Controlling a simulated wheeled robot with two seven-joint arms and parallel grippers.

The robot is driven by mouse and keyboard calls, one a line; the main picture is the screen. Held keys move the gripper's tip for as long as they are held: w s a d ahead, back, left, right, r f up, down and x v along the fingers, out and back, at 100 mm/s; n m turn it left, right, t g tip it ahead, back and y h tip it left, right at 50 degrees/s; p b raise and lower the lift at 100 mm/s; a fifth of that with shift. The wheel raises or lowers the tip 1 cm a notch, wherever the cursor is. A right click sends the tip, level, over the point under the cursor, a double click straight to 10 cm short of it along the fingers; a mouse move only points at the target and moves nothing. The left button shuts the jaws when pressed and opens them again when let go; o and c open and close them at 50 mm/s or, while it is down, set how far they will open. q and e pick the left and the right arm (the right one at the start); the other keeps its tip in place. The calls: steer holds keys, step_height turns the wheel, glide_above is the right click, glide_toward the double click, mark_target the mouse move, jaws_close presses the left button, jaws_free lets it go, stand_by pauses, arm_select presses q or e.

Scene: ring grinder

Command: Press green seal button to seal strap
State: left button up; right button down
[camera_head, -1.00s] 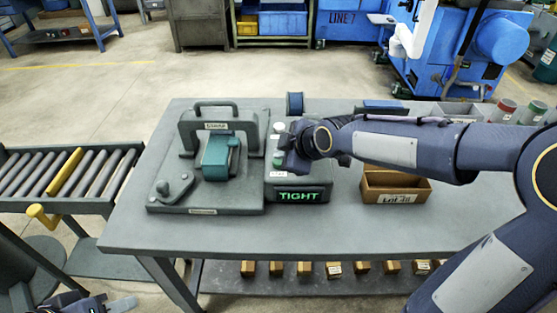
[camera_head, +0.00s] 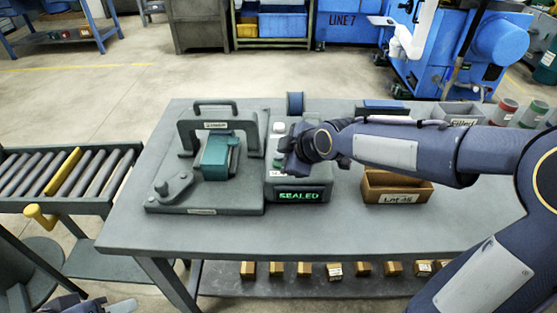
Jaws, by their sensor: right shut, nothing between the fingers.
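The strapping control box (camera_head: 273,186) stands on the table, and its display (camera_head: 299,197) reads SEALED in green letters. A white button (camera_head: 279,127) shows at its upper left. A bit of the green button (camera_head: 278,163) shows beside my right gripper (camera_head: 289,164), which is shut and empty over the box's button face. The gripper hides part of that face, and I cannot tell whether it touches the button. A teal package (camera_head: 216,158) sits under the grey arch of the strapping fixture (camera_head: 190,130). My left gripper (camera_head: 90,304) is only partly visible at the bottom left.
A brown "Lot 45" box (camera_head: 397,188) stands right of the control box, below my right arm. A grey "Filled" bin (camera_head: 460,112) and several capped containers stand at the back right. A roller conveyor (camera_head: 90,170) adjoins the table's left. The table front is clear.

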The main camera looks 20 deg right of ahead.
stand_by(0.5)
steer(key=shift+r+p, duration=0.6)
steer(key=shift+r, duration=0.3)
steer(key=shift+r, duration=0.1)
steer(key=shift+r+p, duration=1.7)
steer(key=shift+r, duration=0.75)
steer(key=s+d+f+m+g, duration=0.1)
steer(key=s+d+f+m, duration=0.1)
steer(key=s+m, duration=0.6)
steer(key=s+d+f+m+g, duration=0.1)
steer(key=s+m, duration=0.7)
steer(key=s, duration=1.1)
steer(key=shift+d+f+g, duration=0.4)
steer(key=shift+d+f, duration=0.3)
steer(key=shift+d, duration=0.4)
